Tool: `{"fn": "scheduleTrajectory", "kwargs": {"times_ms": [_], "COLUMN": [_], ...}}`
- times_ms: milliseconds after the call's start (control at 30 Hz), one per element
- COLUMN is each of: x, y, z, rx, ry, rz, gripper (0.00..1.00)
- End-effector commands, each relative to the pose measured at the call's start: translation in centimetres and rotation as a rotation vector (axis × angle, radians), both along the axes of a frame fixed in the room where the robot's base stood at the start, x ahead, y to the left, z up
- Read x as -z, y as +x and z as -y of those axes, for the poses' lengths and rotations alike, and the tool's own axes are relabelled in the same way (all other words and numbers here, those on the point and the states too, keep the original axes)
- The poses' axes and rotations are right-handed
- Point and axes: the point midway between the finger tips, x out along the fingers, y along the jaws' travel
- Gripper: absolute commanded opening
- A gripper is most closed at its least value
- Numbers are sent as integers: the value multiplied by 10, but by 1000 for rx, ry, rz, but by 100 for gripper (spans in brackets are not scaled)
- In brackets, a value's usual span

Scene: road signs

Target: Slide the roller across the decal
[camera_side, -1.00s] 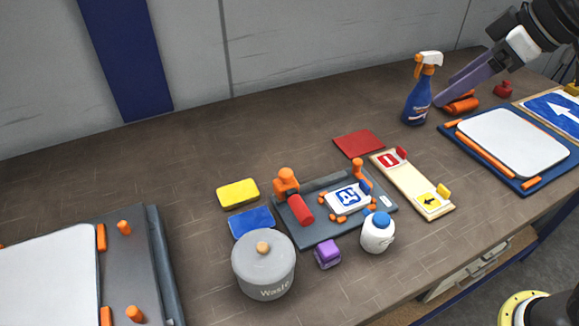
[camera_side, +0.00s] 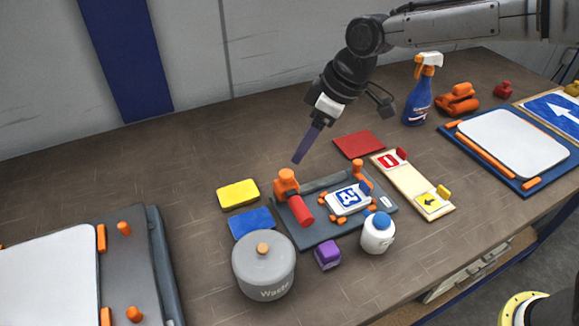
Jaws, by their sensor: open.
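The roller (camera_side: 300,209) has a red cylinder and an orange mount (camera_side: 286,182). It rests at the left end of a grey fixture board (camera_side: 318,238). A small white sign plate with a blue decal (camera_side: 348,196) sits on the same board, right of the roller, between orange stops. My gripper (camera_side: 299,158) is above the table, behind and a little above the roller's orange mount, with its purple fingers pointing down and left. It holds nothing. From this side the fingers overlap, so the gap between them is hidden.
A lidded grey waste pot (camera_side: 263,268), a purple block (camera_side: 327,254) and a white bottle with blue cap (camera_side: 378,233) stand in front of the board. Yellow (camera_side: 238,193) and blue (camera_side: 251,222) pads lie left. A spray bottle (camera_side: 420,90) stands behind right.

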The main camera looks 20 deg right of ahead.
Motion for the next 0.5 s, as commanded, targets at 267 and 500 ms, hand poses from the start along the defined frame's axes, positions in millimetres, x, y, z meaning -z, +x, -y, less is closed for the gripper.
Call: {"fn": "scheduleTrajectory", "kwargs": {"times_ms": [267,500], "x": [51,76], "y": [14,22], "z": [-14,-22], "rx": [-1,0], "ry": [-2,0], "rz": [-3,0], "gripper": [69,69]}}
